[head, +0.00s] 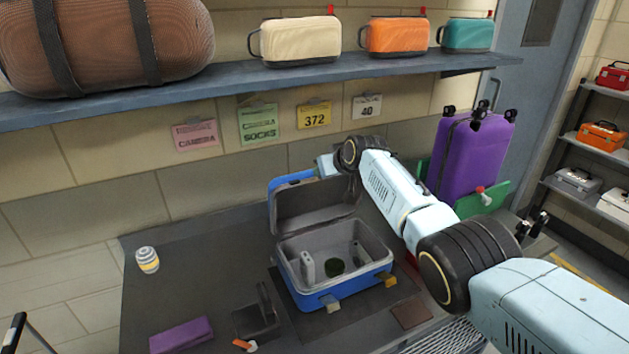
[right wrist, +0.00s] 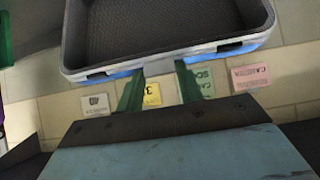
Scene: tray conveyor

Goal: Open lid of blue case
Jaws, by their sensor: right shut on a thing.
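The blue case (head: 318,301) stands on the dark table with its lid (head: 277,226) raised roughly upright at the back. Its grey inside holds a few small items, including a dark round one. My right gripper (head: 327,166) is at the lid's upper edge and shut on it; my wrist hides part of the contact. In the right wrist view, the fingers of my right gripper (right wrist: 160,88) meet the rim of the lid (right wrist: 262,42), whose grey lining faces the camera.
A striped jar (head: 147,260), a purple block (head: 181,335) and a dark holder (head: 257,318) lie left of the case. A purple suitcase (head: 470,158) stands at the right. A shelf (head: 230,82) with several cases runs above. The table's left middle is clear.

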